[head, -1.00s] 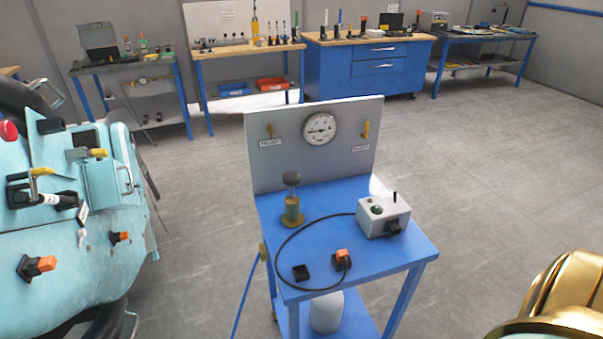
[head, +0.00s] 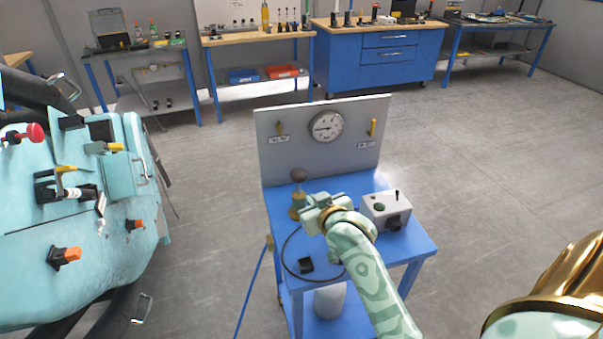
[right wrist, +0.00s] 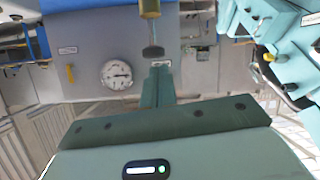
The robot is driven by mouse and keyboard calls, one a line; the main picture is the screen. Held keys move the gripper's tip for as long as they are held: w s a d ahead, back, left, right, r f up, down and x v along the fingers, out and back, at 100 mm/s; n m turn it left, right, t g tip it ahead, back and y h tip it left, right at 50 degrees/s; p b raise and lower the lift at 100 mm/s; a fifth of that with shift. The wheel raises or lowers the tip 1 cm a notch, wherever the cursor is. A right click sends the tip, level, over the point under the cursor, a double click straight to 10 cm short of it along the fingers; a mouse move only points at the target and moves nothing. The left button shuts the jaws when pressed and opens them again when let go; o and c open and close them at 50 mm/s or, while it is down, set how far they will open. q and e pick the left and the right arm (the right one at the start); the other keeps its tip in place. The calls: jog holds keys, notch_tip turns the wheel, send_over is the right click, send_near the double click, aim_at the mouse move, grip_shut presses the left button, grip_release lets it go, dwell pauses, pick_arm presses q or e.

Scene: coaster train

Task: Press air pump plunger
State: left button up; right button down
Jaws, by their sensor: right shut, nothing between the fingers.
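The air pump has a brass body (head: 296,208) and a dark round plunger knob (head: 298,175) on top. It stands upright on the back left of the blue table (head: 408,243). My right gripper (head: 305,212) is shut and empty. In the head view it overlaps the right side of the brass body, below the knob in the picture. The right wrist view appears upside down; the knob (right wrist: 153,51) shows just beyond the shut fingertips (right wrist: 158,72). I cannot tell whether they touch. My left gripper is not in view.
A grey panel with a pressure gauge (head: 327,126) and a yellow valve handle (head: 373,127) stands behind the pump. A grey switch box (head: 388,212) sits to the right. A black cable (head: 284,250) loops near a small black block (head: 306,265). A turquoise machine (head: 75,235) stands at left.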

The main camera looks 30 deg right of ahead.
notch_tip(320, 180, up, 6)
jog(key=w+d+m+t, duration=0.1)
jog(key=w+d+m, duration=0.1)
jog(key=shift+w+t+h, duration=0.15)
jog(key=shift+t+h, duration=0.15)
jog(key=shift+t, duration=0.1)
jog(key=shift+w, duration=0.15)
jog(key=b, duration=0.2)
send_over(301, 181)
notch_tip(301, 181, down, 2)
jog(key=f, duration=0.1)
jog(key=shift+w+d+f+b, duration=0.1)
jog(key=shift+f+b, duration=0.3)
jog(key=shift+f, duration=1.3)
